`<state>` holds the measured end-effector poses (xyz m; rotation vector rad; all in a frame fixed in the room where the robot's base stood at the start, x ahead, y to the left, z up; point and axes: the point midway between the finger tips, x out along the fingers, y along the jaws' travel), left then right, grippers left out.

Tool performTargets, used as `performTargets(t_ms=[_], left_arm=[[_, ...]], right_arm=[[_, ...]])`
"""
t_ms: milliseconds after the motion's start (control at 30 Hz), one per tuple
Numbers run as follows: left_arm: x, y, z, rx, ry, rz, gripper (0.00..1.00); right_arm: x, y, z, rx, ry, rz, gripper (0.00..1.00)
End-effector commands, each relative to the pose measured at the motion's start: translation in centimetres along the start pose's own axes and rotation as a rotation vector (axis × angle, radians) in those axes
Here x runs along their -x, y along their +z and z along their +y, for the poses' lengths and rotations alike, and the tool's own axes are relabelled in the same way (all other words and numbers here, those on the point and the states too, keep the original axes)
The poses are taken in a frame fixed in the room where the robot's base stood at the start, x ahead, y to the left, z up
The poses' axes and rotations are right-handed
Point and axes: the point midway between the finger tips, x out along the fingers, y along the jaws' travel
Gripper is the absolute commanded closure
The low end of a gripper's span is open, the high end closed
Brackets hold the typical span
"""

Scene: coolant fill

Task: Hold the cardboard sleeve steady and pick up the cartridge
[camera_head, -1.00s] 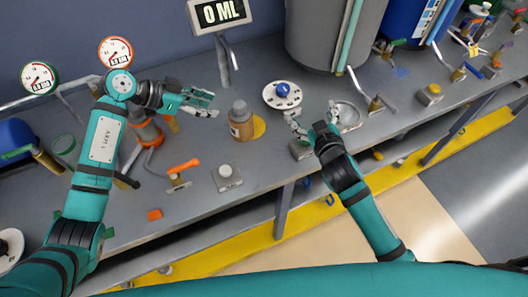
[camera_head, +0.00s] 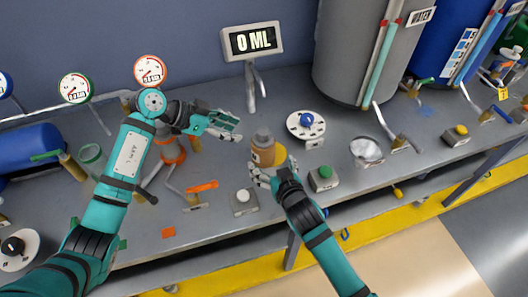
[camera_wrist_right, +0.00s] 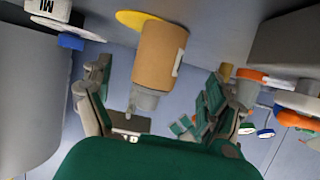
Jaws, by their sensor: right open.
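The tan cardboard sleeve (camera_head: 264,154) stands upright on the bench beside a yellow disc (camera_head: 279,158). The cartridge's grey top (camera_head: 262,137) sticks out of it. In the right wrist view, upside down, the sleeve (camera_wrist_right: 160,55) and the grey cartridge end (camera_wrist_right: 143,100) lie between my spread fingers. My right gripper (camera_head: 262,174) is open, close in front of the sleeve; I cannot tell if it touches. My left gripper (camera_head: 232,124) is in the air behind and left of the sleeve, empty, its fingers apart.
A grey block with a green button (camera_head: 324,178) stands right of my right gripper, a white-button block (camera_head: 243,201) left of it. A white dial with a blue knob (camera_head: 306,124) is behind right. The display (camera_head: 252,41) reads 0 ML. An orange-handled valve (camera_head: 201,187) stands left.

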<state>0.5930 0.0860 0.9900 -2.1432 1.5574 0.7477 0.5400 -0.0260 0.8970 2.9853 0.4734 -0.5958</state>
Motion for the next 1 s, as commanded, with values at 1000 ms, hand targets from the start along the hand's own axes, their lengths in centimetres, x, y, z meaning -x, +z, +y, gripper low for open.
performTargets(t_ms=[1000], left_arm=[[0.0,0.0,0.0,0.000,0.000,0.000,0.62]], right_arm=[[-9.2,0.0,0.0,0.000,0.000,0.001,0.18]])
